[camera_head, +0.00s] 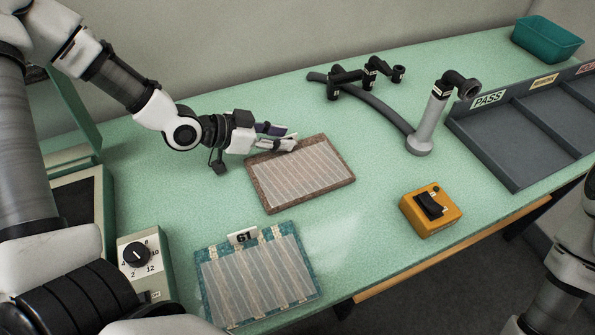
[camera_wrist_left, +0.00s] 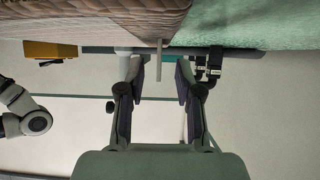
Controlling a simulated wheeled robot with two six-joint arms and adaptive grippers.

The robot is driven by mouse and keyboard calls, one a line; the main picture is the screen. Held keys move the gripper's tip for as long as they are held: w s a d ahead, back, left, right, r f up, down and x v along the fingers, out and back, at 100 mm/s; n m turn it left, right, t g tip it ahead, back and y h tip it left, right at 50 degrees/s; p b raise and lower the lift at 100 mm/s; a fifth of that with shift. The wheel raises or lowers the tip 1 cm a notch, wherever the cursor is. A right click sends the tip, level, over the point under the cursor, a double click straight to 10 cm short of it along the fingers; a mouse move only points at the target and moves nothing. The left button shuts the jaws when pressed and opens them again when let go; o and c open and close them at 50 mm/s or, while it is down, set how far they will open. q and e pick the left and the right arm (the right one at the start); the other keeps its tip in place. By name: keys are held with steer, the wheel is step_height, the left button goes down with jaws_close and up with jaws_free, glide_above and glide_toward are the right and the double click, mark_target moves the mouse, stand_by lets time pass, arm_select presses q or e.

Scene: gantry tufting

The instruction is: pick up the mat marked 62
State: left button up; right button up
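A brown-edged mat (camera_head: 333,188) with pale stripes lies on the green table. No number on it is readable. My left gripper (camera_head: 290,142) is at this mat's far left edge and hides part of it. In the left wrist view the brown mat (camera_wrist_left: 90,20) fills the upper left, and the two fingers of my left gripper (camera_wrist_left: 160,80) are apart. A thin upright pale piece (camera_wrist_left: 159,58) shows between them, seen edge-on, apparently not gripped. A blue-green mat (camera_head: 306,252) with a tag marked 61 (camera_head: 242,236) lies nearer the front. My right gripper is out of view.
An orange switch box (camera_head: 416,218) sits right of the mats. A grey sorting tray (camera_head: 487,145) marked PASS and a teal bin (camera_head: 548,38) are at right. A dial box (camera_head: 129,269) is at left.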

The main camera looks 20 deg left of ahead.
arm_select(q)
steer(key=shift+x, duration=1.15)
steer(key=shift+s+a+r, duration=0.1)
steer(key=shift+s, duration=0.05)
steer(key=shift+c, duration=1.1)
jaws_close()
